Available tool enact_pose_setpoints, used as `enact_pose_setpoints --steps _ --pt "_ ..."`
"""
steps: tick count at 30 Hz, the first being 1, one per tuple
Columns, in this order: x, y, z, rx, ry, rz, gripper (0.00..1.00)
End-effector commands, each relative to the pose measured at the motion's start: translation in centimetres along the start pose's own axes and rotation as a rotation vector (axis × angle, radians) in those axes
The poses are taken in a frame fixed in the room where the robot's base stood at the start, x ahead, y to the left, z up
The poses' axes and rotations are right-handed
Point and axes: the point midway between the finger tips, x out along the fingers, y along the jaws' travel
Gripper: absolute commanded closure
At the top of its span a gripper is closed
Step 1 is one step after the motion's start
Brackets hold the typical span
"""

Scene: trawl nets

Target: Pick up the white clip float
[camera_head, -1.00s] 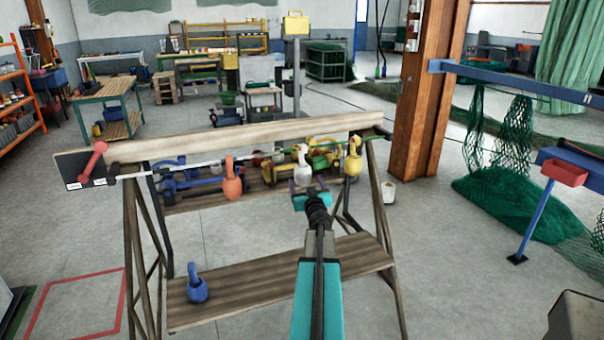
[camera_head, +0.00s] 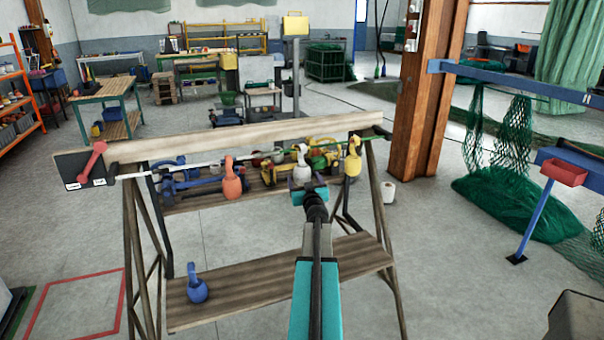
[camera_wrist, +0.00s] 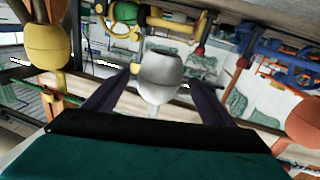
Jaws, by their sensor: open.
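The white clip float (camera_head: 302,171) hangs from the rail of the wooden rack, between the orange float and the yellow float. In the wrist view the white float (camera_wrist: 160,72) sits centred between the two dark fingers. My gripper (camera_head: 303,184) is open, right at the lower part of the white float in the head view. The fingers (camera_wrist: 158,90) stand on both sides of the float with a visible gap on each side. The lower front of the float is partly hidden by my gripper in the head view.
An orange float (camera_head: 232,183) hangs to the left and a yellow float (camera_head: 353,163) to the right. A blue float (camera_head: 197,287) stands on the lower shelf (camera_head: 270,280). Several blue and yellow items lie on the shelf behind. A brown post (camera_head: 430,100) rises at the right.

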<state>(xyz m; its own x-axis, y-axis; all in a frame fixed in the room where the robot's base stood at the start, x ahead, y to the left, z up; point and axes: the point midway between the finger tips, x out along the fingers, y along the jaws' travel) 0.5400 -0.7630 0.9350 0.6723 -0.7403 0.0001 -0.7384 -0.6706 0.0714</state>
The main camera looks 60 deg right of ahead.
Motion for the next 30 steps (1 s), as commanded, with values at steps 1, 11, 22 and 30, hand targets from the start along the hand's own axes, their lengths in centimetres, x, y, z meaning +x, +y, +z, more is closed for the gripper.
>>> enact_pose_setpoints --steps 1,11,22,30 --pt "0.6 0.0 0.0 0.000 0.000 0.000 0.23" --pt "3.4 0.0 0.0 0.000 0.000 -0.001 0.23" --pt "4.2 -0.1 0.0 0.000 0.000 -0.001 0.23" --pt "4.2 -0.1 0.0 0.000 0.000 -0.002 0.23"
